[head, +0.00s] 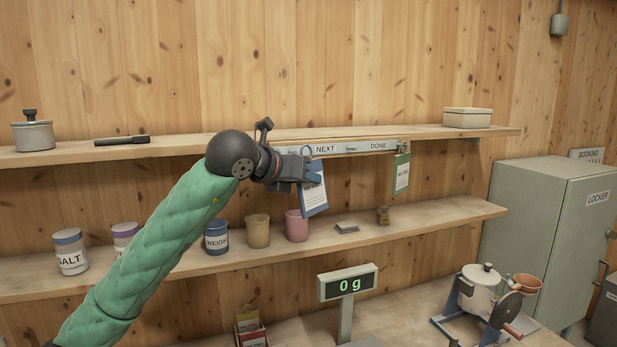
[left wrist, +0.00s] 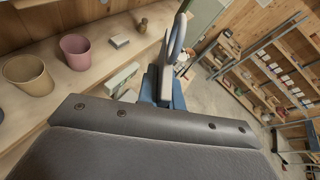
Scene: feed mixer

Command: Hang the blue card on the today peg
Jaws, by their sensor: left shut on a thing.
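The blue card (head: 315,197), a white sheet with a blue edge, hangs slightly tilted below my left gripper (head: 303,176) in the head view. The gripper is shut on it near its top, in front of the upper shelf. A pale ring (head: 307,150) shows just above the gripper; it also shows in the left wrist view (left wrist: 177,38). The peg rail (head: 355,148) on the upper shelf's front edge reads NEXT and DONE. My arm covers the rail's left part, and no today label or peg shows. My right gripper is not in view.
A green card (head: 402,175) hangs under DONE. The lower shelf holds jars, a tan cup (head: 258,232) and a pink cup (head: 297,226) below the gripper. A scale display (head: 347,283) and a mixer (head: 482,290) stand on the counter. A locker (head: 550,220) is at right.

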